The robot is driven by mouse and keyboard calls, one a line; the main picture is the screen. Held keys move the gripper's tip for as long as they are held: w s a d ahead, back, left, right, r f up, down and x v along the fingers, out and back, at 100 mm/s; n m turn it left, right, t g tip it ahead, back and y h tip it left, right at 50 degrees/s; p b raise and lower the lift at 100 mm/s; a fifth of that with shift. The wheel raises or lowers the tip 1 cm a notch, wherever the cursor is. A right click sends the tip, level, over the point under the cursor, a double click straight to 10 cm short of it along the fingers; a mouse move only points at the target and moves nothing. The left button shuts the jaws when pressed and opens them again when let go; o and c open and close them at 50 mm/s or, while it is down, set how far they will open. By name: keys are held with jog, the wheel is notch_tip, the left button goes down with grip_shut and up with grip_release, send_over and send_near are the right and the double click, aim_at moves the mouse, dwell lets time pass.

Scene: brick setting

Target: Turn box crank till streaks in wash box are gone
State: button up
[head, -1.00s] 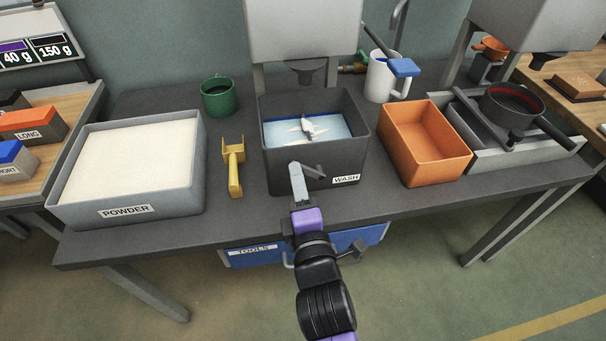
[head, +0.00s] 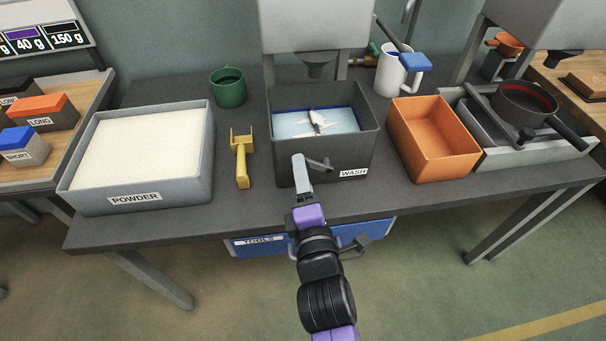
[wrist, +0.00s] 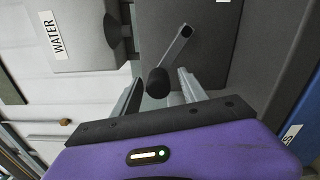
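The dark grey wash box (head: 362,150), labelled WASH, stands mid-table with blue liquid (head: 340,121) inside. Pale streaks (head: 296,123) show in it around a white stirring piece. The box crank (head: 321,164) is on the front wall, partly hidden by my gripper (head: 299,165) in the head view. In the wrist view, the crank arm (wrist: 177,46) runs to a round dark knob (wrist: 158,82). The knob appears between the two fingers of my gripper (wrist: 160,88), with gaps on both sides. The fingers are apart; whether either touches the knob is unclear.
A yellow scoop-like tool (head: 242,160) and a powder tray (head: 140,199) lie to the left. An orange bin (head: 434,140) stands close on the right. A green mug (head: 229,88) and white jug (head: 391,72) are behind. A blue TOOLS drawer (head: 262,243) is below the tabletop.

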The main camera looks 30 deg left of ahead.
jog(key=v, duration=0.7)
jog(key=shift+s+d+p, duration=0.25)
jog(key=shift+s+p, duration=0.05)
dwell(0.8)
jog(key=shift+w+a+r+n+p, duration=0.1)
jog(key=shift+w+a+n+p, duration=0.65)
jog(key=shift+w+n+p, duration=1.15)
jog(key=shift+w+a+n+p, duration=0.4)
jog(key=shift+a+n+p, duration=0.65)
jog(key=shift+n, duration=1.85)
jog(key=shift+w+a+r+n+p, duration=0.1)
jog(key=shift+w+a+n+p, duration=0.4)
jog(key=shift+w+n+p, duration=1.15)
